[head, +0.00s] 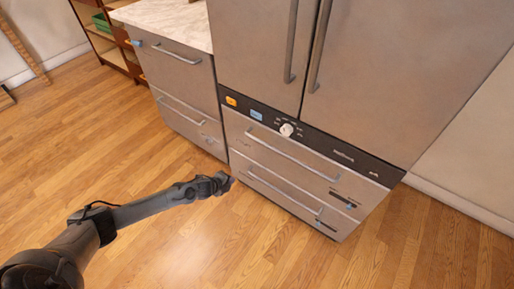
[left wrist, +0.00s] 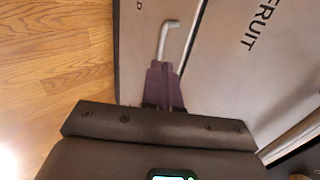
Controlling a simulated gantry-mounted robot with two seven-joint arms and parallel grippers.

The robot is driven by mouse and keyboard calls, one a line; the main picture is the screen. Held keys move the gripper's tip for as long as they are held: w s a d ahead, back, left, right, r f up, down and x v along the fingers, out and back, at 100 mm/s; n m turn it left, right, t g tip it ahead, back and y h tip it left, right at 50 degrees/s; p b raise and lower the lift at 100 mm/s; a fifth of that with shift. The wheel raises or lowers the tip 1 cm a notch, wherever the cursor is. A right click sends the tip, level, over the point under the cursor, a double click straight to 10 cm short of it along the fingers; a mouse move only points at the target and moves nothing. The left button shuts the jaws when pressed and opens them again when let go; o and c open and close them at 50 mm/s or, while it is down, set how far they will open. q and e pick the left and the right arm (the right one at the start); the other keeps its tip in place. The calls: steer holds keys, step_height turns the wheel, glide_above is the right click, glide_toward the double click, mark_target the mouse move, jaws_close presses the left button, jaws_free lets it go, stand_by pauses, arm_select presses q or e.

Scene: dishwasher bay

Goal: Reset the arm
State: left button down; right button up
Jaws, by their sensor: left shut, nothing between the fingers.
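My left arm comes in from the lower left of the head view. Its gripper (head: 222,182) is in front of the lower left corner of the steel fridge unit, near the left end of the bottom drawer handle (head: 285,195). In the left wrist view the two dark fingers (left wrist: 162,84) are together and empty. They point at the end of a metal handle (left wrist: 174,42) on a steel front marked "FRUIT". I cannot tell whether the fingertips touch the handle or front. My right gripper is in neither view.
Wooden floor (head: 120,170) is clear in front. A shelf (head: 105,45) stands at the back left.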

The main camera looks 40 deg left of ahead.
arm_select(q)
steer(key=s+d+n+g+h+p, duration=0.1)
steer(key=s+d+h+p, duration=0.1)
steer(key=s+d+p, duration=0.9)
steer(key=s+d+r+n+h+p, duration=0.1)
steer(key=s+d+r+n+p, duration=0.15)
steer(key=d+r, duration=0.5)
steer(key=s+d+r+n+p, duration=0.2)
steer(key=s+d+r, duration=0.25)
steer(key=d, duration=0.55)
steer(key=s+a+r+n+g+y+p, duration=0.1)
steer(key=s+r+n+g, duration=0.15)
steer(key=r, duration=0.55)
steer(key=s+a+r+n+g+y+p, duration=0.1)
steer(key=s+a+r+n, duration=0.2)
steer(key=r, duration=0.6)
steer(key=s+r+n+g+p, duration=0.25)
steer(key=r+n, duration=0.25)
steer(key=r, duration=0.3)
step_height(320, 180, up, 38)
steer(key=t+p, duration=0.1)
steer(key=p, duration=3.6)
step_height(320, 180, down, 75)
steer(key=b, duration=7.5)
steer(key=shift+s+f+m, duration=0.15)
steer(key=shift+f+m, duration=0.05)
steer(key=shift+m, duration=0.1)
